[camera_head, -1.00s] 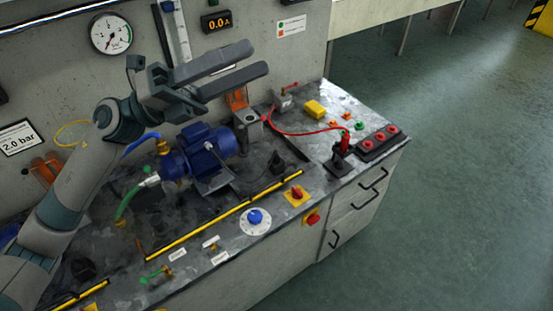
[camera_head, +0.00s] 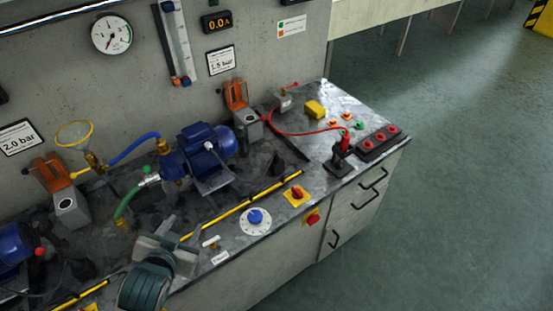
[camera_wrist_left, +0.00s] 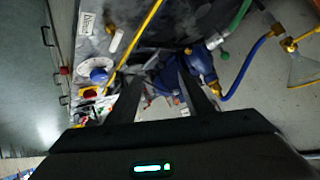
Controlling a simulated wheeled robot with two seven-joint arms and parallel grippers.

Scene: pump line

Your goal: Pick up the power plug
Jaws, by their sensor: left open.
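A black plug-like piece (camera_head: 278,163), probably the power plug, lies on the metal bench right of the blue pump motor (camera_head: 208,147), with a thin dark cable between them. My left gripper (camera_head: 166,250) is low in the head view, over the bench's front edge, well left of and nearer than that piece. Its fingers are hard to see there. In the left wrist view the two dark fingers (camera_wrist_left: 162,88) are apart with nothing held, and the blue pump (camera_wrist_left: 203,62) shows beyond them. I cannot make out the plug in that view. My right gripper is not in view.
A yellow strip (camera_head: 240,205) runs along the bench. A blue-knobbed dial (camera_head: 255,217) and red-yellow switches (camera_head: 297,193) sit near the front. A red lead (camera_head: 300,133) reaches a black stand (camera_head: 338,165). Green and blue hoses (camera_head: 130,150) join the pump. Open floor lies right.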

